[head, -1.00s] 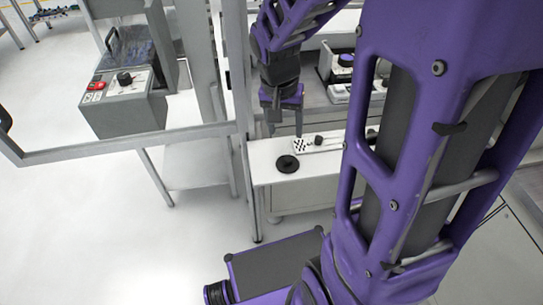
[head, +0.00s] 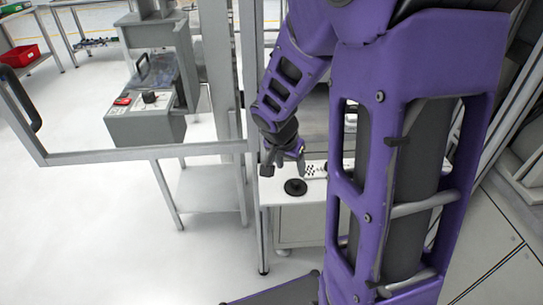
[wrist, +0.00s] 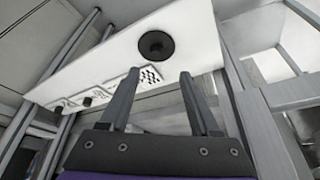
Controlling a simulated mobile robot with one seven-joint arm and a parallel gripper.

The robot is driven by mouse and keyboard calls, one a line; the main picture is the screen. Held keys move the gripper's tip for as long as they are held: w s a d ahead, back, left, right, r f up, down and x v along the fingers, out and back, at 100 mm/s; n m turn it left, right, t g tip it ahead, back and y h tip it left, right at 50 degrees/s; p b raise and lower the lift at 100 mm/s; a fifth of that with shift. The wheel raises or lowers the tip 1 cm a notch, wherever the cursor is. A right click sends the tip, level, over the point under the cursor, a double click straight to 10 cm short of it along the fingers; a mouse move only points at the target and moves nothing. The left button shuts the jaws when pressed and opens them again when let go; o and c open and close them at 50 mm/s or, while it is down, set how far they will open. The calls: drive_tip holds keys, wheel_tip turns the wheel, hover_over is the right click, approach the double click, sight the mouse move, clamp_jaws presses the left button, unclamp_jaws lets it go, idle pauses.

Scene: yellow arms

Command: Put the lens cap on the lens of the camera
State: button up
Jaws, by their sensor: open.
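A round black disc with a raised middle (head: 295,187), which looks like the lens cap, lies flat on a white table top (head: 283,200). It also shows in the wrist view (wrist: 156,45), beyond my fingertips and roughly centred between them. My gripper (head: 285,170) is open and empty, close above the table and just behind the disc in the head view. In the wrist view my gripper (wrist: 159,74) has its two fingers apart, not touching the disc. A light plate with a checkered patch (wrist: 150,76) lies beside the disc. I cannot make out the camera or its lens for sure.
A small black knob-like part (wrist: 87,102) stands on the plate's strip. Metal frame posts (head: 258,215) rise beside the white table. A grey machine box (head: 146,125) stands at the left behind a framed panel.

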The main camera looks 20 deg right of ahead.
sight(296, 182)
drive_tip(key=shift+x, duration=0.95)
drive_tip(key=shift+s+b+x, duration=0.15)
drive_tip(key=shift+b+x, duration=0.25)
drive_tip(key=shift+x, duration=0.95)
drive_tip(key=shift+s+b+x, duration=0.15)
drive_tip(key=shift+b+x, duration=0.25)
drive_tip(key=shift+x, duration=0.95)
drive_tip(key=shift+d, duration=0.15)
clamp_jaws()
